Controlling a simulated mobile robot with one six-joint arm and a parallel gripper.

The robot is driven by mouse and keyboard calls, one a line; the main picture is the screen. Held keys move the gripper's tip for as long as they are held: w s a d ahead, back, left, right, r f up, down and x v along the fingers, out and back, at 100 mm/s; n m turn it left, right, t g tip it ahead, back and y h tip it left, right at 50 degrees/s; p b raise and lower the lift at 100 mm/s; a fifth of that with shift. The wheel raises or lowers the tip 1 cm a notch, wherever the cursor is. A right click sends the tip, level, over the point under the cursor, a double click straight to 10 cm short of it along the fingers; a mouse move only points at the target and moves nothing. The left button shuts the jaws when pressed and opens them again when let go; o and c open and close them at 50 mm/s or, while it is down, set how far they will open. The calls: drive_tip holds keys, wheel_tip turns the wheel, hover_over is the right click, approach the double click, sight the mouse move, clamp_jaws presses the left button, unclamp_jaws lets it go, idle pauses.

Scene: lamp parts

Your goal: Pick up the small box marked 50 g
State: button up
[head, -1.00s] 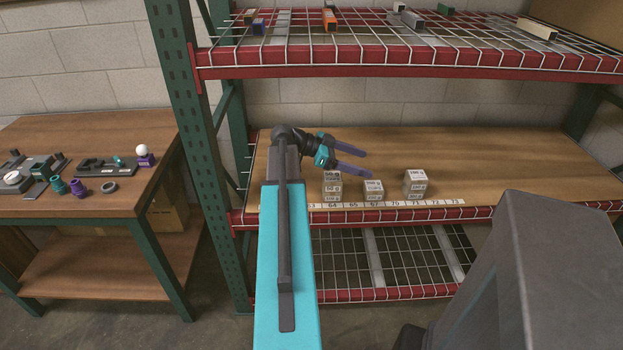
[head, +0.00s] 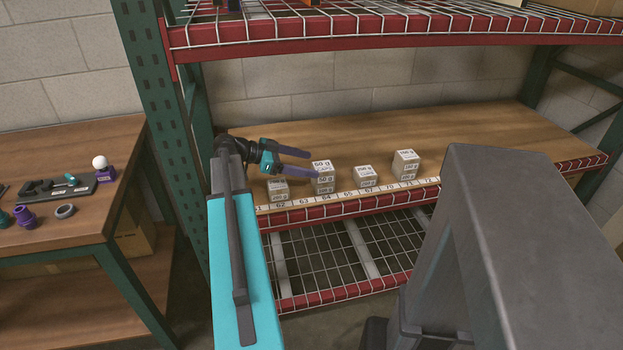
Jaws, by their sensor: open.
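A small pale box marked 50 g (head: 324,177) sits on top of a lower box, second stack from the left, on the wooden shelf. The lower box's label is too small to read surely. My gripper (head: 314,165) is open, with two purple fingers pointing right. In the picture its fingertips lie beside and partly over the left side of the 50 g box. The actual gap in depth cannot be told. No box is between the fingers that I can make out.
Other stacks of small boxes stand on the left (head: 278,189) and right (head: 364,176), with a taller one (head: 405,163) farther right. A numbered strip (head: 345,198) runs along the shelf's front. A red-edged wire shelf (head: 400,45) hangs above. A table (head: 60,225) stands left.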

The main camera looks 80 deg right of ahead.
sight(323, 169)
drive_tip(key=shift+w+f, duration=0.35)
drive_tip(key=shift+f, duration=0.15)
drive_tip(key=shift+w, duration=0.1)
drive_tip(key=shift+x, duration=1.1)
drive_tip(key=shift+x, duration=2.65)
drive_tip(key=shift+r, duration=0.15)
drive_tip(key=c, duration=1.1)
